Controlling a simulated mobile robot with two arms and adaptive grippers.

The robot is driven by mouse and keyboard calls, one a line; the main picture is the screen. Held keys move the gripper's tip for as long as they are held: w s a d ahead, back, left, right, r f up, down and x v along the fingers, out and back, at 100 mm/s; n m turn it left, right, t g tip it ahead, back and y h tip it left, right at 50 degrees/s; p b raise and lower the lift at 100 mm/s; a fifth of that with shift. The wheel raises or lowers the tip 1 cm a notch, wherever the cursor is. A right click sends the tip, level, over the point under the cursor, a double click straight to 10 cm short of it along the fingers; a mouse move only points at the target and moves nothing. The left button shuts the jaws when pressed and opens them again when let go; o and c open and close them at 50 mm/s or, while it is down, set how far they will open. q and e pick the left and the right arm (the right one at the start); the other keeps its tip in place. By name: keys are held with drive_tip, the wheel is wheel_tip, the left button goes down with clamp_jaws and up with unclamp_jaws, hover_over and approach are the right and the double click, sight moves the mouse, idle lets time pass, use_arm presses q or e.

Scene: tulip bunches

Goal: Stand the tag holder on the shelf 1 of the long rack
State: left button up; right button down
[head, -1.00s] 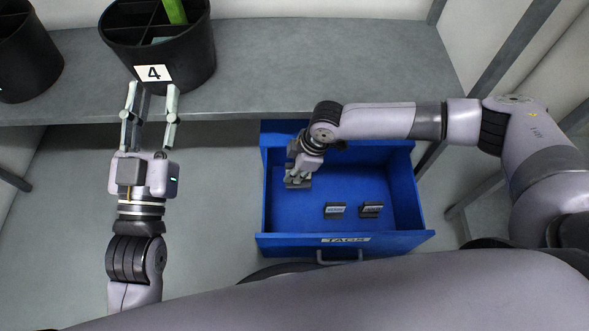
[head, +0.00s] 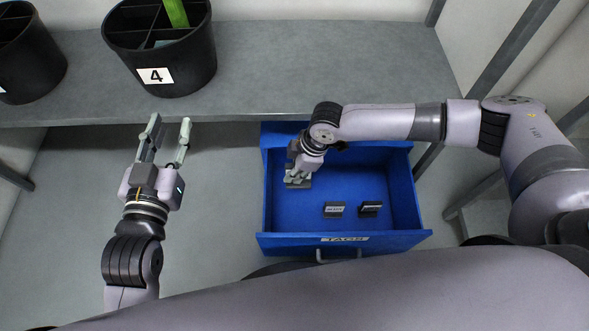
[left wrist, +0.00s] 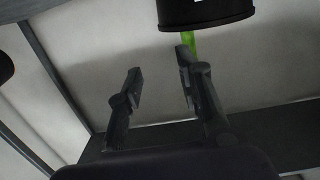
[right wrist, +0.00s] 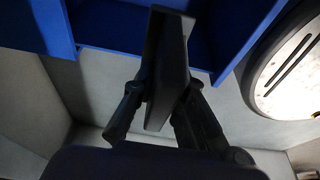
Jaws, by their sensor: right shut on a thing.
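My right gripper (head: 303,172) reaches down into the left part of the open blue drawer (head: 345,237). It is shut on a dark tag holder (head: 297,184), which also shows between the fingers in the right wrist view (right wrist: 168,75). Two more small dark tag holders, one (head: 334,209) and another (head: 370,208), stand in the drawer near its front. My left gripper (head: 169,133) is open and empty, in front of the shelf edge. The grey shelf (head: 330,65) runs across the back. No shelf number shows on it.
A black divided bucket marked 4 (head: 190,68) stands on the shelf with something green (head: 176,13) in it. Another black bucket (head: 30,60) stands at the far left. The shelf right of the buckets is clear. Grey rack posts (head: 508,65) rise at the right.

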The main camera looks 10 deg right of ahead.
drive_tip(key=shift+r+p, duration=0.3)
drive_tip(key=shift+s+r+p, duration=0.1)
drive_tip(key=shift+r+p, duration=0.15)
drive_tip(key=shift+p, duration=0.15)
drive_tip(key=shift+s+r+p, duration=0.1)
drive_tip(key=shift+r+p, duration=0.15)
drive_tip(key=shift+p, duration=0.1)
drive_tip(key=shift+s+r+p, duration=0.1)
drive_tip(key=shift+r+p, duration=0.1)
drive_tip(key=shift+p, duration=0.1)
use_arm(q)
drive_tip(key=s+a+f+g+y, duration=0.2)
drive_tip(key=s+a+f+g, duration=0.2)
drive_tip(key=s+f+g, duration=0.4)
drive_tip(key=shift+s+f+g+y, duration=0.4)
drive_tip(key=shift+f+g, duration=0.1)
drive_tip(key=shift+f, duration=1.7)
use_arm(e)
drive_tip(key=shift+a+r, duration=0.1)
drive_tip(key=shift+r, duration=0.1)
use_arm(q)
drive_tip(key=shift+a, duration=0.1)
drive_tip(key=shift+p, duration=0.3)
use_arm(e)
drive_tip(key=shift+s, duration=0.1)
